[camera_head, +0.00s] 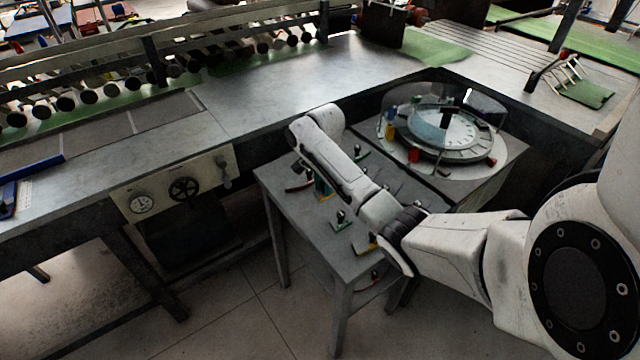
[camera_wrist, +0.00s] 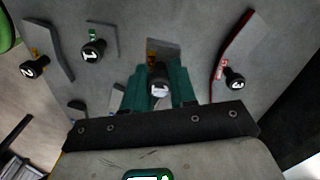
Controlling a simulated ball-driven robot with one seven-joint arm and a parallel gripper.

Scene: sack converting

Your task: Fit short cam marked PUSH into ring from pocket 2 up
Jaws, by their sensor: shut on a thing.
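My gripper (camera_wrist: 160,88) has green fingers shut on the black knob of a grey cam (camera_wrist: 163,46). The knob shows a white figure that looks like 1, and an orange mark sits beside it. No PUSH lettering is readable. In the head view the green fingers (camera_head: 322,187) are low over the small grey table, partly behind my arm. I cannot tell whether the cam touches the tabletop. The ring (camera_head: 484,154) is on the round turntable unit to the right, apart from my gripper. I cannot make out its pocket numbers.
Other knobbed cams lie around the gripper: a green-marked one (camera_wrist: 103,36), an orange-marked one (camera_wrist: 60,50) and a red-edged one (camera_wrist: 225,52). A clear round cover and coloured posts surround the ring. The steel bench (camera_head: 270,85) is behind the small table (camera_head: 290,205).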

